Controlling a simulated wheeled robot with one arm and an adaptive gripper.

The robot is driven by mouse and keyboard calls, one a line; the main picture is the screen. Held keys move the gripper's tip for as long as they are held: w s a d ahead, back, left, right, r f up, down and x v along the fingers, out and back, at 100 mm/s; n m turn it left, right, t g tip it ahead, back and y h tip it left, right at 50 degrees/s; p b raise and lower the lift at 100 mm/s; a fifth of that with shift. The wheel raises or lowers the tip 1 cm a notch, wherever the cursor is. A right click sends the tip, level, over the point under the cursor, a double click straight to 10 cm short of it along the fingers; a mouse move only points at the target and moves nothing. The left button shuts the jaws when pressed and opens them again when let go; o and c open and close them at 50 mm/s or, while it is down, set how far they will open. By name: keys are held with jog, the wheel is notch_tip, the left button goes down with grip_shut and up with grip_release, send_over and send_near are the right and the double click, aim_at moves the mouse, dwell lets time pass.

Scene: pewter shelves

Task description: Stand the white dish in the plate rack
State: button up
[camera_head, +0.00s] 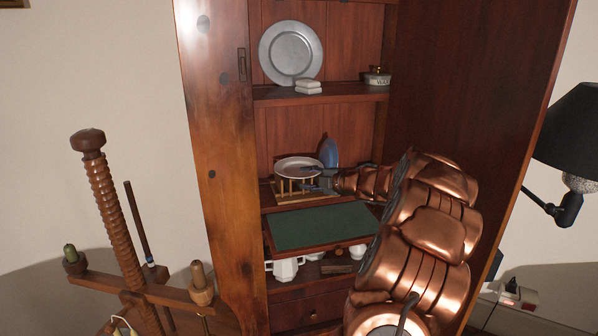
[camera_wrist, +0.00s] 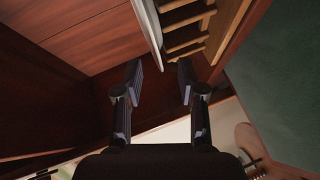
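The white dish (camera_head: 298,168) lies nearly flat across the top of the wooden plate rack (camera_head: 292,187) on the cupboard's middle shelf. In the wrist view the dish (camera_wrist: 148,24) shows edge-on, beside the slats of the rack (camera_wrist: 190,38). My gripper (camera_head: 318,181) is at the right side of the dish, coming in from the right. In the wrist view my gripper (camera_wrist: 160,76) has its two fingers apart, with the near edge of the dish at the gap between the tips. I cannot tell whether either finger touches the dish.
A pewter plate (camera_head: 291,52), a small white stack (camera_head: 308,87) and a lidded tin (camera_head: 377,78) are on the upper shelf. A white jug (camera_head: 285,269) is below the board.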

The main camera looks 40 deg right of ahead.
aim_at(302, 178)
jog(key=shift+x, duration=1.75)
jog(key=shift+f, duration=0.1)
jog(key=shift+c, duration=0.3)
grip_shut()
